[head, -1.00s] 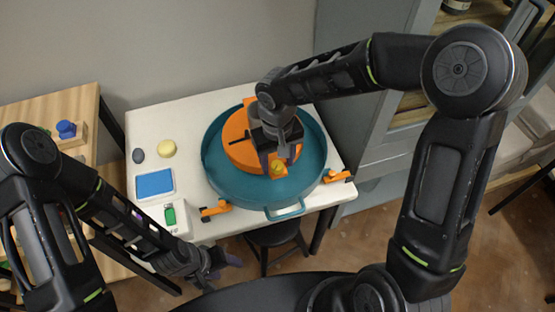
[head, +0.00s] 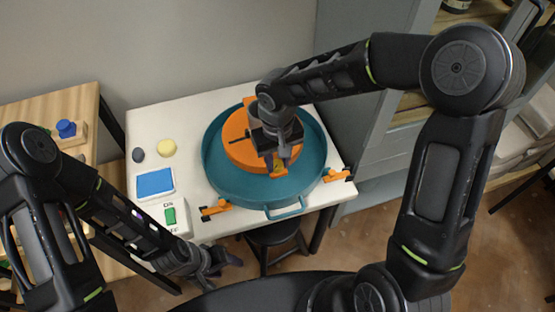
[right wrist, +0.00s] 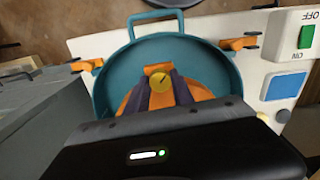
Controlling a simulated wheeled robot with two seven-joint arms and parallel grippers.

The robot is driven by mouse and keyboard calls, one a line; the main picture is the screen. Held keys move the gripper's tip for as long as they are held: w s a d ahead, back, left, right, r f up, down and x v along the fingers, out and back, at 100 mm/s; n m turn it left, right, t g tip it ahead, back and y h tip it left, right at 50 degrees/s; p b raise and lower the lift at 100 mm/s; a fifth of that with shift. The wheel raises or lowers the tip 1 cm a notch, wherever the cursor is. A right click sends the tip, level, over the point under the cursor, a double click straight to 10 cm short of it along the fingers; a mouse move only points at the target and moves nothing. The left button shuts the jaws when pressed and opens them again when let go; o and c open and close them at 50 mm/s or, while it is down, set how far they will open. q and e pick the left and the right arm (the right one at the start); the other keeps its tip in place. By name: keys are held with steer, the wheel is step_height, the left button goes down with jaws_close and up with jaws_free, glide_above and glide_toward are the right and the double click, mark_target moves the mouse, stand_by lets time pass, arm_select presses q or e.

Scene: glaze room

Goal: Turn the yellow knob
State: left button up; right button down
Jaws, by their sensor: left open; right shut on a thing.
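The yellow knob (right wrist: 160,82) sits on an orange block at the edge of the orange disc (right wrist: 203,92), inside the teal basin (right wrist: 215,62). In the right wrist view a dark pointer line on the knob slants to the upper right. My right gripper (right wrist: 161,90) is shut on the knob, one finger on each side. In the head view the right gripper (head: 278,163) comes down from above and its fingers mostly hide the knob. My left gripper (head: 222,263) is open and empty, low in front of the white table, away from the basin.
Orange clamps (head: 217,208) (head: 338,174) sit at the basin's front sides, with a handle (head: 285,209) between them. A green ON/OFF switch (head: 170,215), blue pad (head: 155,183), yellow ball (head: 167,147) and dark ball (head: 138,155) are on the left of the white table (head: 150,117).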

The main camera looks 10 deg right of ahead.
mark_target(278, 165)
steer(key=shift+n, duration=0.3)
steer(key=n, duration=0.4)
steer(key=shift+b, duration=0.4)
steer(key=n, duration=0.5)
steer(key=shift+w, duration=0.1)
stand_by(0.4)
steer(key=c, duration=1.1)
jaws_free()
steer(key=shift+r, duration=3.95)
steer(key=shift+f, duration=0.1)
